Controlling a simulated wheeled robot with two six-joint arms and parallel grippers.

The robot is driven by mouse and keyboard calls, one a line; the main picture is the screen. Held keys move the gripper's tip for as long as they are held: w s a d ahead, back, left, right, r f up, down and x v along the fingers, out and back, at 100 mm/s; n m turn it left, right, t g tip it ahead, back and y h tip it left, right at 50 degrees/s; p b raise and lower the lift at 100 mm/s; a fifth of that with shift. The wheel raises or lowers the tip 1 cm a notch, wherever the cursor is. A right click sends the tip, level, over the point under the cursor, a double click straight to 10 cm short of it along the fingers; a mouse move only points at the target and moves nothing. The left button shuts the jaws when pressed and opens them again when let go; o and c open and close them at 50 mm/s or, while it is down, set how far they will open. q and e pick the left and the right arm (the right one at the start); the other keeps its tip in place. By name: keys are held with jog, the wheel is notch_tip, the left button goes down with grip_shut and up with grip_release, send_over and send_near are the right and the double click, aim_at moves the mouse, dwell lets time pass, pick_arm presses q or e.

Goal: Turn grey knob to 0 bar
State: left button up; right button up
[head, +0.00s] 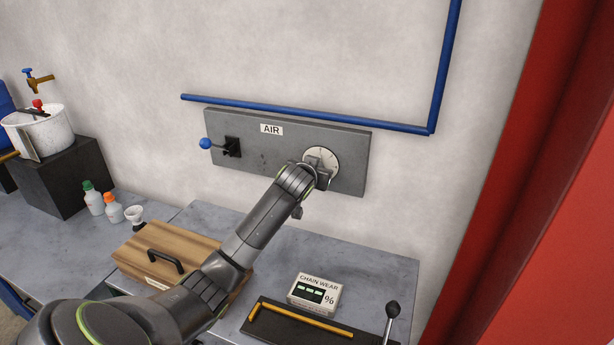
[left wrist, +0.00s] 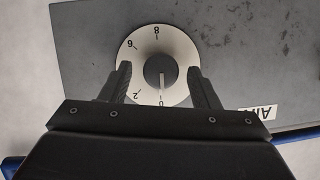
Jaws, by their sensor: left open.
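The grey knob (left wrist: 161,71) sits at the centre of a round white dial (left wrist: 158,43) on the grey AIR panel (head: 283,153). In the left wrist view its white pointer line runs down to the 0 mark; the 2, 6 and 8 marks also show. My left gripper (left wrist: 159,70) is open, one finger on each side of the knob, with gaps between fingers and knob. The left finger covers part of the dial's edge. In the head view my left gripper (head: 319,168) is at the dial (head: 322,158) and hides most of the knob. My right gripper is not in view.
A blue-balled lever (head: 206,143) is on the panel's left. A blue pipe (head: 300,112) runs above. Below are a wooden box (head: 150,243), a CHAIN WEAR display (head: 314,293) and a black tray (head: 270,327). A red post (head: 500,170) stands at right.

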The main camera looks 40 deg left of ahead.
pick_arm(q)
jog(key=b+v, duration=0.4)
jog(key=v, duration=1.2)
jog(key=shift+s, duration=0.35)
jog(key=shift+d, duration=0.15)
